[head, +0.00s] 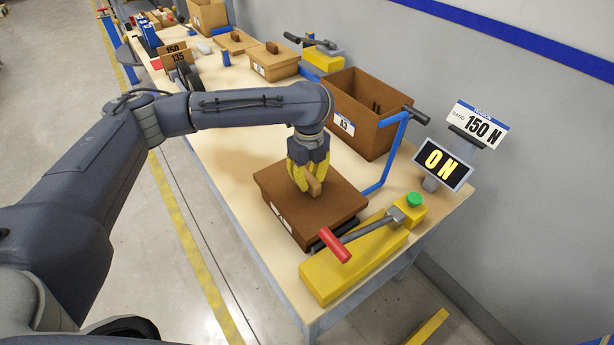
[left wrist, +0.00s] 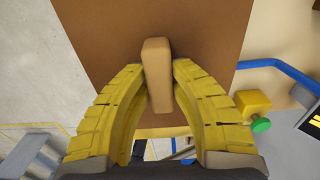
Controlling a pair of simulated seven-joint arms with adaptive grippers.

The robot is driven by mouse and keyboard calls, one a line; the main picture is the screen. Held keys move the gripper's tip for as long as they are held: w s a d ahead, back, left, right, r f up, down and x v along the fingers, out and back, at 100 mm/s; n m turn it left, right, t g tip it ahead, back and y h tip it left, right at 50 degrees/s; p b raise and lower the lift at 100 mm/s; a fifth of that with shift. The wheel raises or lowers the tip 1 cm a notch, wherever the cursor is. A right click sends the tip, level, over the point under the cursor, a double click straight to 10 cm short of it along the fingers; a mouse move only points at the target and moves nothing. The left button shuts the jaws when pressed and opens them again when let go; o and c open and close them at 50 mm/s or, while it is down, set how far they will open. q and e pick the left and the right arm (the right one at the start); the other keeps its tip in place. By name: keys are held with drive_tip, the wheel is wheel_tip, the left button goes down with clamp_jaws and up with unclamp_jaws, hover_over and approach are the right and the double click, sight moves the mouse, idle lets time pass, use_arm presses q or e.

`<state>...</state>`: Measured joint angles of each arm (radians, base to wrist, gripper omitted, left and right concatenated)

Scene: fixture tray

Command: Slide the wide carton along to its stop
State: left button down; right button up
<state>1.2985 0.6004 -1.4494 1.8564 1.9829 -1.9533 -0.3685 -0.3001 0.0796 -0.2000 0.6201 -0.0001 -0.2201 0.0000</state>
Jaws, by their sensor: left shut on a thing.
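A wide brown lidded carton (head: 278,190) sits on the near part of the workbench, with a white label on its side. A tan wooden handle (head: 314,186) stands up from its lid. My left gripper (head: 304,182) reaches down from above and is shut on this handle. In the left wrist view, the yellow fingers (left wrist: 160,85) lie on both sides of the handle (left wrist: 157,62), over the brown lid (left wrist: 100,35). A yellow block (head: 350,270) with a red-handled lever (head: 334,246) stands close to the carton's near side; I cannot tell whether they touch. My right gripper is not seen.
A blue bent rail (head: 394,155) rises right of the carton. An open brown box (head: 365,110) stands behind it. A display (head: 443,164) reads "ON", and a sign (head: 477,124) reads "150 N". Smaller cartons (head: 272,62) stand farther along. Bare bench (head: 228,150) lies left of the carton.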

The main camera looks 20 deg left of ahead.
use_arm(q)
drive_tip(key=shift+s+d, duration=0.15)
drive_tip(key=shift+s+d, duration=0.2)
drive_tip(key=shift+d, duration=0.05)
idle(0.4)
drive_tip(key=c, duration=1.1)
unclamp_jaws()
drive_tip(key=shift+c, duration=0.2)
drive_tip(key=shift+w, duration=0.1)
